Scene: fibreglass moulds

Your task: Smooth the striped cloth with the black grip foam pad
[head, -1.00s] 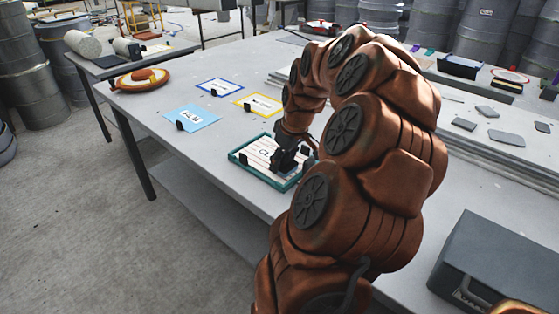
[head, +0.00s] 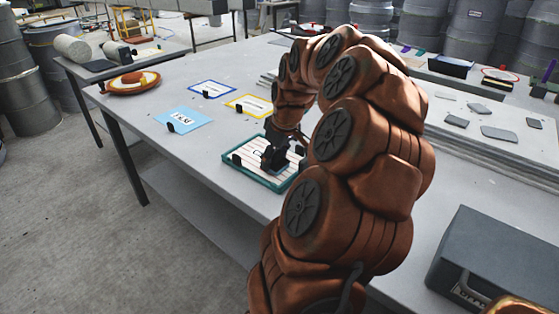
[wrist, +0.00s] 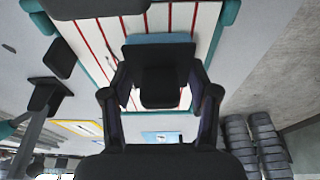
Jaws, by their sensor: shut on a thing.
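The striped cloth (head: 252,167) lies in a teal-rimmed tray (head: 262,181) near the table's front edge. In the wrist view the cloth (wrist: 205,20) is pale with red stripes. My gripper (head: 275,158) is low over the tray's right part. It is shut on the black grip foam pad (wrist: 160,87), with a finger on each side. A light-blue edge shows on the pad's far side. The pad is at or just above the cloth; I cannot tell whether it touches. My arm and gripper hide the tray's right side.
A blue card (head: 183,121), a blue-framed sheet (head: 212,89) and a yellow-framed sheet (head: 249,104) lie behind the tray. An orange round dish (head: 133,82) sits far left. A grey case (head: 490,262) stands at front right. Bare tabletop surrounds the tray's left.

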